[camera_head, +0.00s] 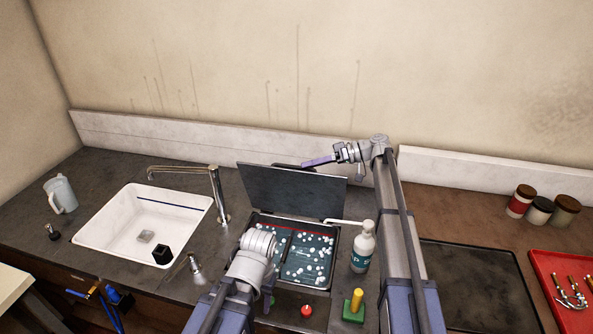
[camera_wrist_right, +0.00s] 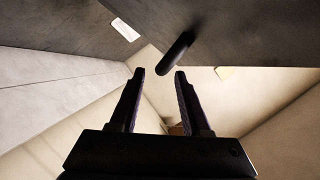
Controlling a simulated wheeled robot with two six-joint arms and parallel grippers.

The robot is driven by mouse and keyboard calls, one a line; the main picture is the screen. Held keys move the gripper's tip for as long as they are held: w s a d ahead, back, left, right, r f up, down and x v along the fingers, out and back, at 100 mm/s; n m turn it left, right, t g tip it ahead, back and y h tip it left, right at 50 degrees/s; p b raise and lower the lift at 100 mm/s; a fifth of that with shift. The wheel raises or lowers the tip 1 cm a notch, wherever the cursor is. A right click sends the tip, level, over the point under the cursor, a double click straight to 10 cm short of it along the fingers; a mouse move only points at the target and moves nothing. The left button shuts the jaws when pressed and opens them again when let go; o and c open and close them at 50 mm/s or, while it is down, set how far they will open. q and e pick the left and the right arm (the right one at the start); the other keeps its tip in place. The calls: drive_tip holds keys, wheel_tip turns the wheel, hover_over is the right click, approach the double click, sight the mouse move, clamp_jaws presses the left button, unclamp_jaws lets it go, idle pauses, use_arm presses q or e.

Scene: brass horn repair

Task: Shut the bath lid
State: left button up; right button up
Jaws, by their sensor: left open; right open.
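The bath lid (camera_head: 290,188) is a dark flat panel standing raised at the back of the ultrasonic-style bath (camera_head: 322,287), which is open and shows blue liquid with white foam. A dark handle is at the lid's top edge; it also shows as a black bar in the right wrist view (camera_wrist_right: 175,53). My right gripper (camera_head: 306,163) is at the lid's top edge, near the handle. Its fingers are apart and empty, with the handle ahead of them, not between them. My left gripper (camera_head: 268,296) is low in front of the bath, largely hidden by its own arm.
A white bottle (camera_head: 363,248) stands right of the bath. A red knob (camera_head: 306,311) and a green block with a yellow post (camera_head: 354,304) are in front. The sink (camera_head: 130,228) and tap (camera_head: 216,190) are left; a black tray (camera_head: 478,285) is right.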

sight(295, 188)
drive_tip(key=b+x, duration=0.1)
drive_tip(key=x, duration=0.3)
drive_tip(key=shift+a+f, duration=0.15)
drive_tip(key=shift+a, duration=0.25)
drive_tip(key=shift+w, duration=0.1)
clamp_jaws()
idle(0.9)
